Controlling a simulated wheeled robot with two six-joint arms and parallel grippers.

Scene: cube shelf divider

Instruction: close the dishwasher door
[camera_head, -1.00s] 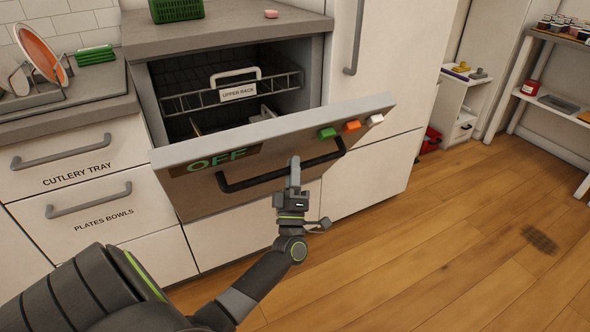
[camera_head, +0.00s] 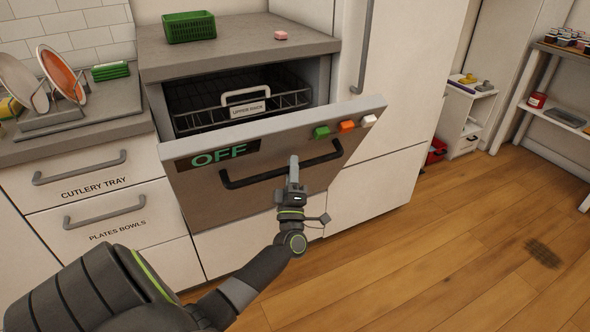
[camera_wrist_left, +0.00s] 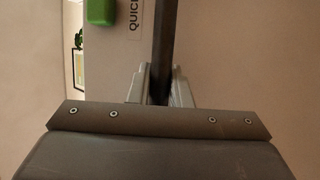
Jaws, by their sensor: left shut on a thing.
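The dishwasher door (camera_head: 220,195) is partly open and leans outward, its top edge away from the cabinet. It has a dark bar handle (camera_head: 243,183), a panel reading OFF, and green, orange and white buttons. My left gripper (camera_head: 293,167) is shut on the handle, right of its middle. In the left wrist view the dark handle (camera_wrist_left: 166,40) runs between the two fingers (camera_wrist_left: 158,85), with a green button (camera_wrist_left: 101,11) at upper left. The upper rack (camera_head: 245,108) is inside the dishwasher. My right gripper is not in view.
A green basket (camera_head: 189,27) and a pink item (camera_head: 281,36) stand on the counter above. Drawers (camera_head: 85,195) are at the left, below a dish rack with plates. A tall white cabinet (camera_head: 405,90) is at the right.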

